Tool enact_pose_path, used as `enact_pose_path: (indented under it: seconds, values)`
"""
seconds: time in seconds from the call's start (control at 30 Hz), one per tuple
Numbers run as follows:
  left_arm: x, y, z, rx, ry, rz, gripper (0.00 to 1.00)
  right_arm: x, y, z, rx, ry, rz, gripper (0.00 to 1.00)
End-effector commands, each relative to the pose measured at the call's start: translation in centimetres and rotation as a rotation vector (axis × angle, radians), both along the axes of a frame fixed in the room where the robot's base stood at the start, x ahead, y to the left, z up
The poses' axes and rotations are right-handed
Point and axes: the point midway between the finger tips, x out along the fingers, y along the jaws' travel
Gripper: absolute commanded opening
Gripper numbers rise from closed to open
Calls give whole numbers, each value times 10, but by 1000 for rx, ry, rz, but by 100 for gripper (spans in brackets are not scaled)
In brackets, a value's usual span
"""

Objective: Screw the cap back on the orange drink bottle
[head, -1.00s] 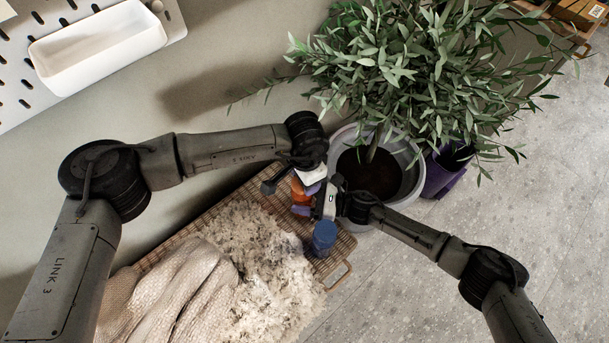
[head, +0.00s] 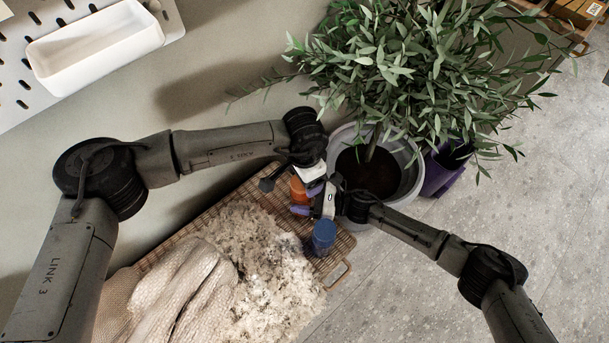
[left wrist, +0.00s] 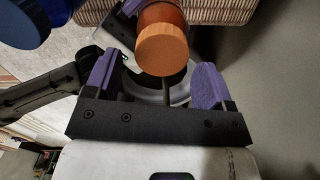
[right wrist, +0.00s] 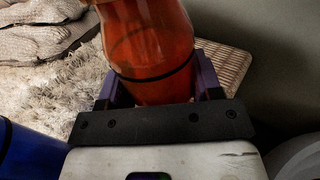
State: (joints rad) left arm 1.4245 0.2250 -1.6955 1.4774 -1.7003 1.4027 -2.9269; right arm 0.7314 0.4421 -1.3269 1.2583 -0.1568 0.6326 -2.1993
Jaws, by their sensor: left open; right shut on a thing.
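The orange drink bottle (head: 299,189) is partly hidden by my grippers in the head view. My right gripper (head: 307,199) is shut on its body; the right wrist view shows the orange bottle (right wrist: 155,55) between the purple fingers. The orange cap (left wrist: 163,50) sits over the bottle's end in the left wrist view; how tightly it is seated I cannot tell. My left gripper (left wrist: 158,64) is open, a purple finger on each side of the cap, with gaps between. In the head view its fingers are mostly hidden.
A blue container (head: 323,236) stands close beside my right gripper on a wicker tray (head: 340,273). A shaggy pale fleece (head: 270,270) and a woven cloth (head: 180,290) lie to the left. A potted plant (head: 410,170) stands just behind.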

Motion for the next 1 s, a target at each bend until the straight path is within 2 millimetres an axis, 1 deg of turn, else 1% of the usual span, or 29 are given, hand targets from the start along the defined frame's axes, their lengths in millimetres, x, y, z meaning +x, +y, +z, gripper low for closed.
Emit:
enact_pose_path:
  seconds: [0.2, 0.3, 0.53, 0.6, 0.67, 0.77, 0.83, 0.97, 1.0]
  values:
    - [0, 0, 26, 0, -1, 0, 77, 0, 0, -1, -1, 0, -1, 0]
    - [0, 0, 34, -1, 0, 0, 77, 0, 0, -1, -1, 0, -1, 0]
    - [0, 0, 36, 0, 0, 0, 77, 0, 0, -1, -1, 0, -1, 0]
    - [0, 0, 35, -1, 0, 1, 80, 0, 0, -1, -1, 0, -1, 0]
    - [-1, -2, 35, -10, 6, 11, 80, 0, 0, -1, -1, 0, -1, 0]
    - [-5, -10, 36, -60, 29, 65, 80, 0, 0, -1, -1, 0, -1, 0]
    - [-10, -22, 38, -126, 68, 143, 80, 0, 0, -1, -1, 0, -1, 0]
    - [-24, -55, 48, -306, 203, 384, 80, 0, 0, -1, -1, 0, 0, 0]
    - [-28, -67, 54, -365, 263, 479, 80, 0, 0, -1, -1, 0, 0, 0]
